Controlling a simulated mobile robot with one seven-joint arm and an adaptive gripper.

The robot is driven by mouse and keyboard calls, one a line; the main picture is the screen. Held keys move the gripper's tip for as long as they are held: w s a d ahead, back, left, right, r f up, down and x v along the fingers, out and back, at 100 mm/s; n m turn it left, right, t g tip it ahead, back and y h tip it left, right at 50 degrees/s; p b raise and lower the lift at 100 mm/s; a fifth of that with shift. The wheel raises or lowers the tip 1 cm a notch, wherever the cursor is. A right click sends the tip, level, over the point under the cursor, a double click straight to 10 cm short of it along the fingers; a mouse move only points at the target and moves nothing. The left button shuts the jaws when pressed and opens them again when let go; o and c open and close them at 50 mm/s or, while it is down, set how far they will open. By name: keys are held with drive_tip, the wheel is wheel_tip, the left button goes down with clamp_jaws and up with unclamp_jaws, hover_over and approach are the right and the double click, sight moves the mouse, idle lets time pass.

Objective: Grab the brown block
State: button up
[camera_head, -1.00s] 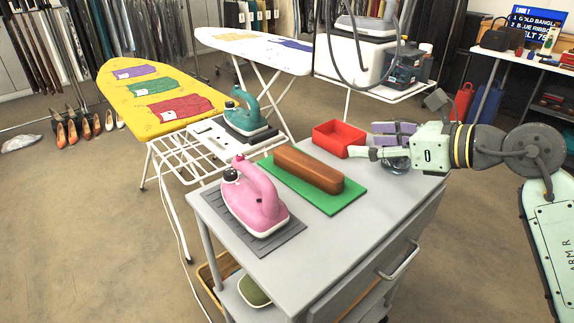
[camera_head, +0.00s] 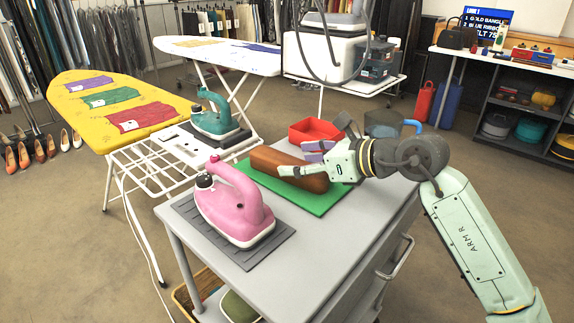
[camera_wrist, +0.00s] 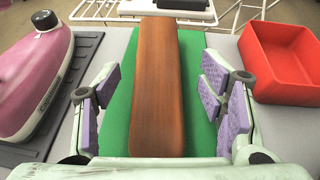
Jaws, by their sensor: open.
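The brown block (camera_head: 270,163) is a long, rounded wooden piece lying on a green mat (camera_head: 313,203) on the grey cart top. My gripper (camera_head: 303,161) is at the block's near right end in the head view and hides part of it. In the wrist view the block (camera_wrist: 157,85) runs lengthwise between the open purple-padded fingers of my gripper (camera_wrist: 160,105). Green mat (camera_wrist: 115,125) shows on both sides of the block, with a gap to the pads on each side. Whether the fingers are level with the block is hard to tell.
A pink iron (camera_head: 232,200) on a dark grey pad (camera_head: 277,240) stands left of the block. A teal iron (camera_head: 214,115) stands on an ironing board's rack.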

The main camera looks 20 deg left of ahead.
sight(289, 160)
drive_tip(key=x, duration=0.3)
drive_tip(key=shift+s+a+r, duration=0.1)
drive_tip(key=shift+a, duration=0.1)
drive_tip(key=shift+c, duration=0.3)
drive_tip(key=c, duration=1.5)
